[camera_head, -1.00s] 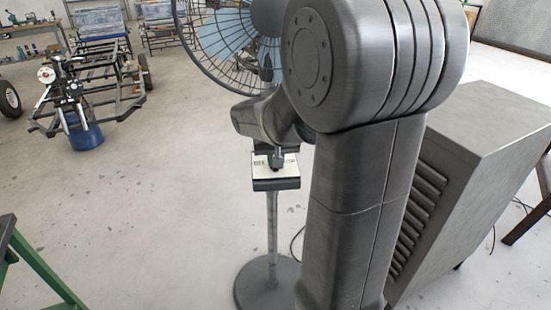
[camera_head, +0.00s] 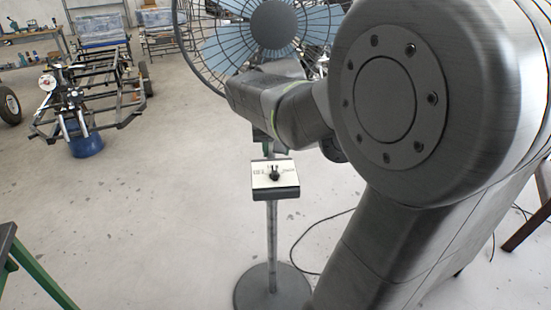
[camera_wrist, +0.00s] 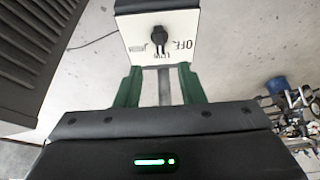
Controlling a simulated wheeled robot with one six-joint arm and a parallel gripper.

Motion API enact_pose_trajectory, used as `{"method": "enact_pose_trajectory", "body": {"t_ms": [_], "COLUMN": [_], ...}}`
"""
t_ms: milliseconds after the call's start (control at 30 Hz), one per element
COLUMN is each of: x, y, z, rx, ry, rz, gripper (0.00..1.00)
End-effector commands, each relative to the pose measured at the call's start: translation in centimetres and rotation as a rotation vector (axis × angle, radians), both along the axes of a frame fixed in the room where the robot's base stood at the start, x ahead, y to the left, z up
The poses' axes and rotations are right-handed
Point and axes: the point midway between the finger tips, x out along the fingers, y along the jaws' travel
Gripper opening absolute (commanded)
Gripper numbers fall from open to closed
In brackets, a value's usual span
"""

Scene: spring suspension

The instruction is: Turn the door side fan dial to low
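The fan dial is a black knob (camera_wrist: 160,38) on a white label plate (camera_wrist: 138,32) of a dark control box; the box (camera_head: 275,193) stands on the fan's pole in the head view. In the wrist view OFF reads at the plate's right and a smaller label, seemingly LOW, below the knob. The knob's narrow part points down toward that label, though its exact setting is hard to tell. My gripper (camera_wrist: 159,72) has its two green fingers apart, with nothing between them but the pole behind. It is clear of the knob. In the head view it is mostly hidden by my arm.
The fan (camera_head: 275,25) with its wire cage stands behind my arm. Its round base (camera_head: 272,290) rests on the floor, with a black cable beside it. A vehicle frame (camera_head: 90,105) is at the left. A green stand (camera_head: 40,275) is at lower left. The floor between is clear.

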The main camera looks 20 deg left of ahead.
Motion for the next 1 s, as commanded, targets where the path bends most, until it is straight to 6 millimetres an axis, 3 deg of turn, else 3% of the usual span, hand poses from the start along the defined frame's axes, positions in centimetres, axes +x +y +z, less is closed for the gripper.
{"method": "enact_pose_trajectory", "body": {"t_ms": [200,400,767,1000], "x": [-1.1,-1.4,-1.3,-0.3], "y": [-0.6,-0.8,-0.8,-0.2], "z": [3.2,3.9,3.6,0.5], "rx": [0.0,-0.002,-0.002,-0.004], "ry": [-0.001,0.001,0.001,0.003], "rz": [0.0,0.0,0.0,-0.001], "gripper": [0.35,0.35,0.35,0.35]}}
